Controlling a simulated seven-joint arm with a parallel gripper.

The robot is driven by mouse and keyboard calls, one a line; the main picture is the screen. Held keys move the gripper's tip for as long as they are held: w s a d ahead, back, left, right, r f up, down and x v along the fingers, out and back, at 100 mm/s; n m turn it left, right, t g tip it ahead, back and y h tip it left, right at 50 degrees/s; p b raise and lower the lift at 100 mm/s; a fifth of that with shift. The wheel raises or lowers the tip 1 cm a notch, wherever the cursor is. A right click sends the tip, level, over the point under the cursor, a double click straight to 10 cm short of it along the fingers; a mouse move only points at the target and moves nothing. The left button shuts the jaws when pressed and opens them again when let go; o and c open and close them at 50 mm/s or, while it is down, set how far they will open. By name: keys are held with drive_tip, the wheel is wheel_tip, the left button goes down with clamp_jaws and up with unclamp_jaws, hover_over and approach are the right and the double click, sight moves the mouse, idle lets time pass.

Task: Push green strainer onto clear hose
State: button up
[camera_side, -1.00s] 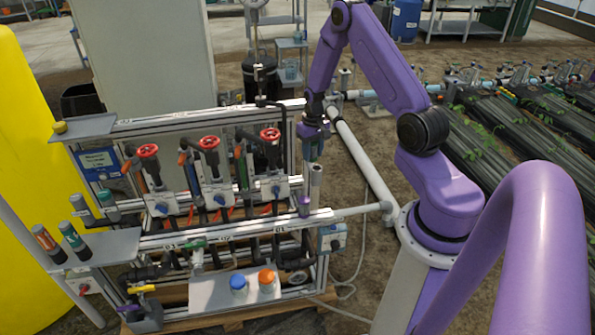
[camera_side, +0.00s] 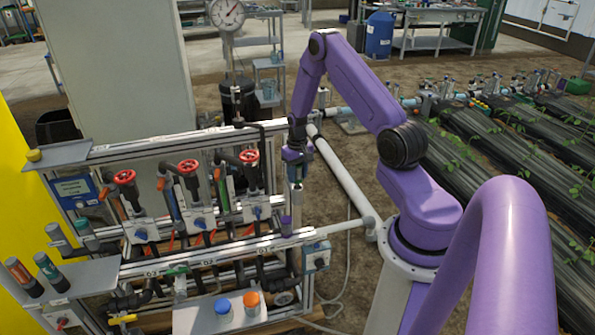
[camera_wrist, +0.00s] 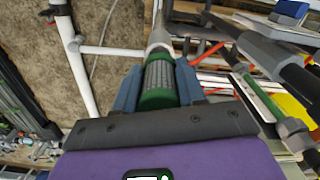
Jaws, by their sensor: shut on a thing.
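The green strainer (camera_wrist: 158,98), a grey mesh-like cylinder with green ends, lies between the two blue-grey fingers of my gripper (camera_wrist: 157,82) in the wrist view. The gripper is shut on it. A pale, translucent-looking tube end, apparently the clear hose (camera_wrist: 159,38), lines up with the strainer's far end; whether they touch or overlap I cannot tell. The strainer is mostly hidden there.
Red valve handwheels (camera_side: 189,166) stand on the skid left of my gripper. A white pipe (camera_side: 342,178) runs close on its right. A shelf (camera_side: 75,285) at left holds capped cylinders. Blue and orange caps (camera_side: 251,299) sit on a front plate. Bare ground lies beyond the pipe.

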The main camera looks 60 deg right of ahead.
drive_tip(key=shift+f, duration=1.4)
idle(2.5)
drive_tip(key=o, duration=1.1)
drive_tip(key=shift+r, duration=3.55)
